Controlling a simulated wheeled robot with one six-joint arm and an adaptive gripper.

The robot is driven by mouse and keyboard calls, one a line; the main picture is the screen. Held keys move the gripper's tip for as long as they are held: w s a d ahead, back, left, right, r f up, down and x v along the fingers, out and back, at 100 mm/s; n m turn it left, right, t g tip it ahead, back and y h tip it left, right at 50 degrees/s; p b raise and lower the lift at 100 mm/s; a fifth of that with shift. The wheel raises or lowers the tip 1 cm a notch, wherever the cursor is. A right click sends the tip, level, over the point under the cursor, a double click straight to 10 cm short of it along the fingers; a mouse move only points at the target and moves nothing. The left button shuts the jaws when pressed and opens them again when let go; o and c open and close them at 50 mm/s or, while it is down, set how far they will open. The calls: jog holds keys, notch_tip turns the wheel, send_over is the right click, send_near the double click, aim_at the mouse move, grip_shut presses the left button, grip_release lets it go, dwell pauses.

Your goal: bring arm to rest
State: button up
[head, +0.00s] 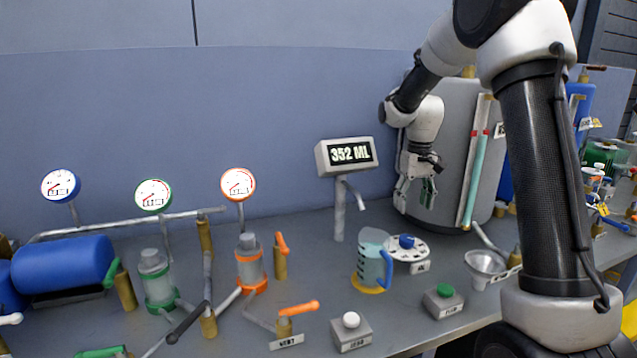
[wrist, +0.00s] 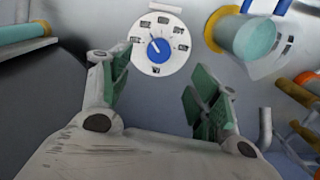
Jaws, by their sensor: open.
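My gripper (head: 417,190) hangs in front of the grey tank in the head view, pointing down above the bench. It is open and empty. In the wrist view its two fingers with green pads (wrist: 157,97) stand apart with nothing between them. My arm bends over from the right side of the head view.
A jug with blue handle (head: 374,262) stands on a yellow ring left of the dial. A display (head: 347,155) reads 352 ML. A grey tank (head: 452,130) with a sight tube is close behind the gripper. A funnel (head: 486,264) and buttons (head: 351,320) (head: 445,291) stand nearer the front.

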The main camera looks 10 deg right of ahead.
jog(key=s+r+t, duration=0.2)
jog(key=s+r, duration=0.3)
jog(key=s, duration=1.1)
jog(key=s+a+r+t, duration=0.1)
jog(key=s+r, duration=0.4)
jog(key=s, duration=1.1)
jog(key=shift+r+m+t, duration=0.4)
jog(key=shift+t, duration=0.3)
